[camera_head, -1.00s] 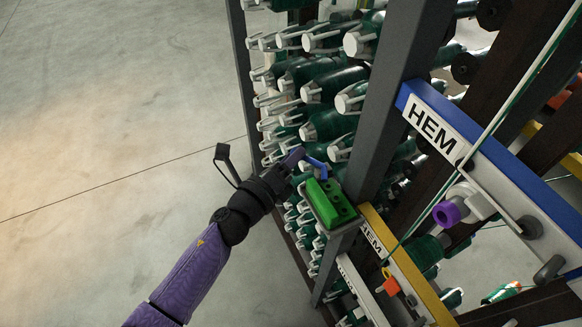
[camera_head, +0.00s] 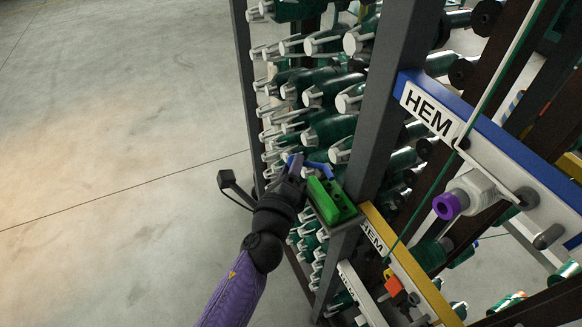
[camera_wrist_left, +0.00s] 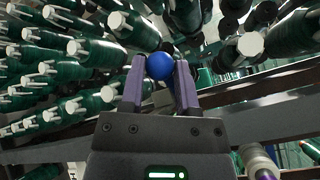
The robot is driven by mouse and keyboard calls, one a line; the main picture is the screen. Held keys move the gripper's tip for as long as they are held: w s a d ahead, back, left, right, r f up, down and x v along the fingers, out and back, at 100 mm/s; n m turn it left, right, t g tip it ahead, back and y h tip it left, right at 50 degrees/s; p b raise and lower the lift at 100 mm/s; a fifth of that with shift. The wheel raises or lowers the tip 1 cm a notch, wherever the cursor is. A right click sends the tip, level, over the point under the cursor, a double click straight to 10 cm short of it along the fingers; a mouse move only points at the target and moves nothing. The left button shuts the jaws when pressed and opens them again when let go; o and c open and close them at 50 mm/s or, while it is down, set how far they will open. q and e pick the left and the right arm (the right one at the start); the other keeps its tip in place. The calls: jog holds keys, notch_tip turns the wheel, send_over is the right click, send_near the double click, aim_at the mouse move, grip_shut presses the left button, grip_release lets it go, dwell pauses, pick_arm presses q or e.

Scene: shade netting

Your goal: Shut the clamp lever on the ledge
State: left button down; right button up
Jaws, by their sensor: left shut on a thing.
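The green clamp (camera_head: 328,202) sits on a small grey ledge (camera_head: 345,224) fixed to the dark rack post. Its blue lever (camera_head: 319,167) sticks out from the clamp's far end towards the left. My left gripper (camera_head: 296,163) is at the lever's outer end, coming from the lower left. In the left wrist view a round blue knob (camera_wrist_left: 160,66) sits between the two fingers of my left gripper (camera_wrist_left: 161,78), which are shut on it. My right gripper is not in view.
Rows of green spools with white caps (camera_head: 325,88) fill the rack just behind the gripper. A grey post (camera_head: 388,95) rises right of the clamp. A HEM rail with a blue edge (camera_head: 490,145) and a yellow-edged one (camera_head: 405,262) lie right. Open floor (camera_head: 110,130) is left.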

pick_arm(q)
jog(key=shift+c, duration=1.7)
grip_release()
jog(key=v, duration=1)
